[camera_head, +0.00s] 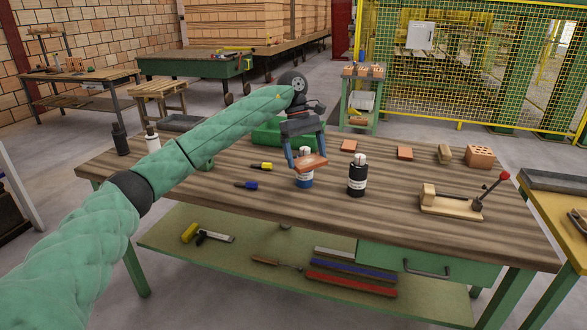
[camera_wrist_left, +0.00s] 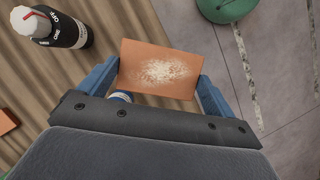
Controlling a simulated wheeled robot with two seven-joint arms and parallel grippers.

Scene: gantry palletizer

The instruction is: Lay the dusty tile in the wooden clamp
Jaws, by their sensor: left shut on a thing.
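The dusty tile (camera_head: 311,163) is flat and orange-brown. The left wrist view shows white dust across the middle of the tile (camera_wrist_left: 158,68). My left gripper (camera_head: 307,160) is shut on the tile by two opposite edges, holding it above the table. The wooden clamp (camera_head: 452,207) lies at the right of the workbench: a pale base, an upright block and a dark lever with a red knob. No tile shows in it. The held tile is well to the left of it. My right gripper is out of view.
A blue-labelled bottle (camera_head: 304,181) stands just below the held tile, partly hidden, and a black bottle (camera_head: 357,178) stands between tile and clamp. Two tiles (camera_head: 349,146) (camera_head: 405,153), a wooden block (camera_head: 444,154) and a holed brick (camera_head: 480,156) lie behind. A green crate (camera_head: 265,137) stands at the back.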

